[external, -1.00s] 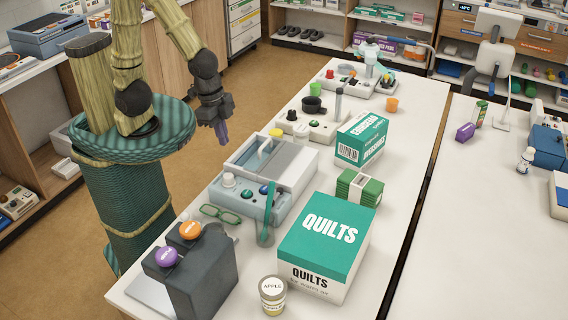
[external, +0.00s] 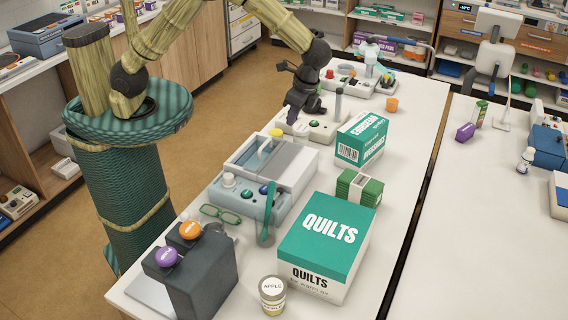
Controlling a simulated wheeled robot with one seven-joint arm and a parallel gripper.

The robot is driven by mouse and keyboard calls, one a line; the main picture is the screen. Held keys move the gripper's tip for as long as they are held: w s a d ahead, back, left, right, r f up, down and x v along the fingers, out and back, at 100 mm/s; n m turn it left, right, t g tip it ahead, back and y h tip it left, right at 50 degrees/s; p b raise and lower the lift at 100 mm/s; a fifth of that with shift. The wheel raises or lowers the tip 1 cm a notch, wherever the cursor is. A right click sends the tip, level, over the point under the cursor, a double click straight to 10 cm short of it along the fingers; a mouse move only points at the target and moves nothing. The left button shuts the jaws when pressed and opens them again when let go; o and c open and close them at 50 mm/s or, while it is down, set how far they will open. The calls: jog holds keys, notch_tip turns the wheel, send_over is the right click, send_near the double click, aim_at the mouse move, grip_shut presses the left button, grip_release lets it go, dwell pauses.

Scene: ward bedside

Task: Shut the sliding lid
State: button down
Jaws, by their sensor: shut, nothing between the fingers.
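A pale blue-grey box (external: 238,192) stands on the near white table, left of the middle of the external view. A light grey flat panel, which looks like its sliding lid (external: 292,167), covers the right part of its top. My gripper (external: 291,119) is dark and points down beyond the far end of the box, above the table. It is shut and empty, apart from the lid as far as I can see. Its fingertips are small in this view.
A green-and-white box (external: 362,139) stands right of the lid, with a green stack (external: 359,188) nearer. A large QUILTS box (external: 325,235), green glasses (external: 220,214) and a dark block with knobs (external: 205,275) stand nearer. A yellow item (external: 276,132) lies by the box's far end.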

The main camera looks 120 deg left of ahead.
jog(key=shift+f, duration=0.1)
jog(key=p, duration=0.3)
send_near(272, 155)
jog(key=f, duration=0.1)
jog(key=w+f, duration=0.1)
jog(key=shift+d+f, duration=0.15)
jog(key=shift+f, duration=0.25)
jog(key=s+p, duration=0.1)
jog(key=s, duration=0.2)
jog(key=shift+f+p, duration=0.25)
jog(key=shift+p, duration=0.15)
jog(key=shift+s+f, duration=0.25)
jog(key=shift+s, duration=0.1)
jog(key=shift+s, duration=0.1)
jog(key=s, duration=0.7)
jog(key=shift+s+b, duration=0.15)
jog(key=shift+b, duration=0.25)
